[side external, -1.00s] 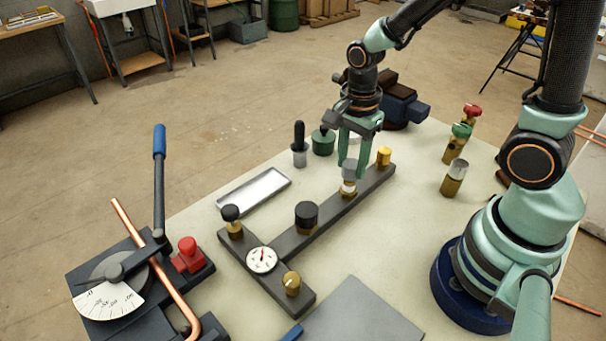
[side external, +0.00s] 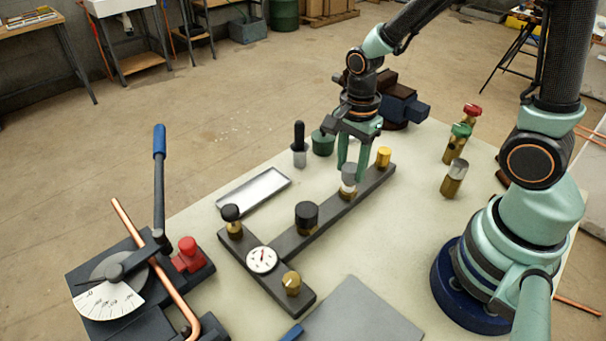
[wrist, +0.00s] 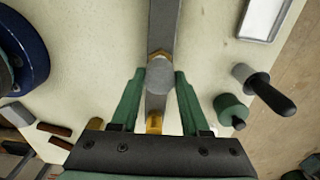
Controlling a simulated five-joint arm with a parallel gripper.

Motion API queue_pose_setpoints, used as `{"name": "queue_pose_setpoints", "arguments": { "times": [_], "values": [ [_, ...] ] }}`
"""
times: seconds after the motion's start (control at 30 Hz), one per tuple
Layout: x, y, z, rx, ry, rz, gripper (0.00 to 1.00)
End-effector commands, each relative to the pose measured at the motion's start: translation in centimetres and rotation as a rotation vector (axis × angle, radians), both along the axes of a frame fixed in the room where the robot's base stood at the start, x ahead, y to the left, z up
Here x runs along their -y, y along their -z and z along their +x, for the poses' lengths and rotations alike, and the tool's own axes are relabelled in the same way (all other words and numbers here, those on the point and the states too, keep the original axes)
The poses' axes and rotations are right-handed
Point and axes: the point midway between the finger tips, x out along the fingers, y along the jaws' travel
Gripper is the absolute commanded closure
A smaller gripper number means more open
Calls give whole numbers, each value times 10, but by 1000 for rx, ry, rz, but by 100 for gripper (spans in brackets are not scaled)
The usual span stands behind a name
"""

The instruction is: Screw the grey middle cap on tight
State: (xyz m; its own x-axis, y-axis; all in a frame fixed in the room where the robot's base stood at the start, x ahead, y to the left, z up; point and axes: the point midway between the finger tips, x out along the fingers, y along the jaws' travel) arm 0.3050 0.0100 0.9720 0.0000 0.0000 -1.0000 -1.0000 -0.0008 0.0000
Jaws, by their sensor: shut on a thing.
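The grey cap (side external: 349,172) sits upright on a fitting on the dark bar (side external: 327,214), between a black cap and a yellow cap. A pale band and some brass show below it. My gripper (side external: 351,172) points down over it, shut on the grey cap with one green finger on either side. In the wrist view the round grey cap top (wrist: 160,76) lies between the fingertips (wrist: 160,73), with a brass hexagonal edge beyond it. I cannot see how far the thread is engaged.
On the same bar stand the black cap (side external: 307,214) and the yellow cap (side external: 384,156). A dial gauge (side external: 262,260) is on the crosspiece. A metal tray (side external: 253,191), a black-handled tool (side external: 299,145) and a green knob (side external: 323,142) stand behind.

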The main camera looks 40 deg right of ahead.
Motion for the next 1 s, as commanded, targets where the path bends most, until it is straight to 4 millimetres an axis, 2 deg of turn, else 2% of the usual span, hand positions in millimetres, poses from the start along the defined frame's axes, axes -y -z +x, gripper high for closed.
{"name": "queue_pose_setpoints", "arguments": {
  "times": [0.9,0.93,1.0],
  "values": [
    [0,12,0,1,0,0,100],
    [0,12,0,1,0,0,47],
    [0,12,0,1,0,0,20]
  ]
}}
